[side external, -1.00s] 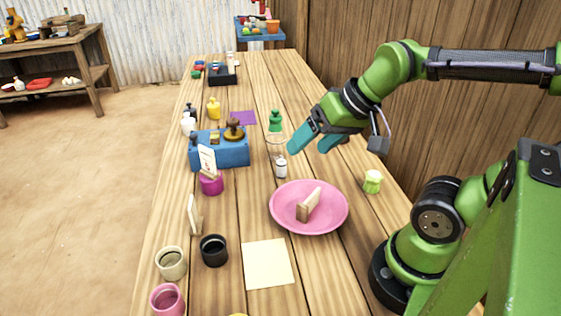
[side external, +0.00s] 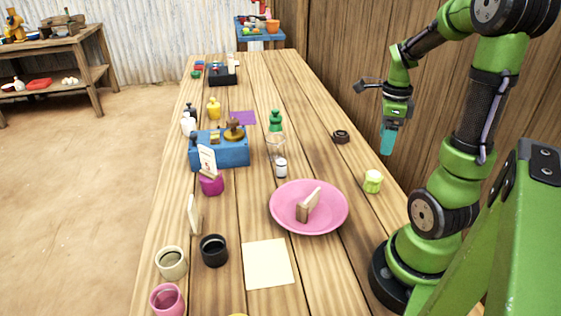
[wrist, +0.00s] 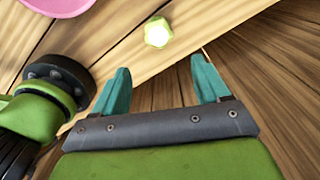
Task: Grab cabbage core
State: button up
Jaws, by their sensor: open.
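The cabbage core is a small pale-green stub (side external: 372,181) standing on the wooden table to the right of the pink plate, near the table's right edge. In the wrist view the cabbage core (wrist: 158,32) is at the top, beyond and between my two teal fingers. My gripper (side external: 387,142) points down, above and slightly behind the core, near the wooden wall. In the wrist view my gripper (wrist: 160,82) is open, with nothing between its fingers.
A pink plate (side external: 285,222) holding a wooden block (side external: 308,205) lies left of the core. A small dark round object (side external: 341,137) sits farther back. A clear glass (side external: 275,148) and white bottle (side external: 281,168) stand behind the plate. Table around the core is bare.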

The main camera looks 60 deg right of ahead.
aim_at(376, 174)
notch_tip(376, 174, down, 14)
jog(key=shift+w+a+f, duration=0.1)
jog(key=shift+w+a, duration=0.05)
jog(key=c, duration=1)
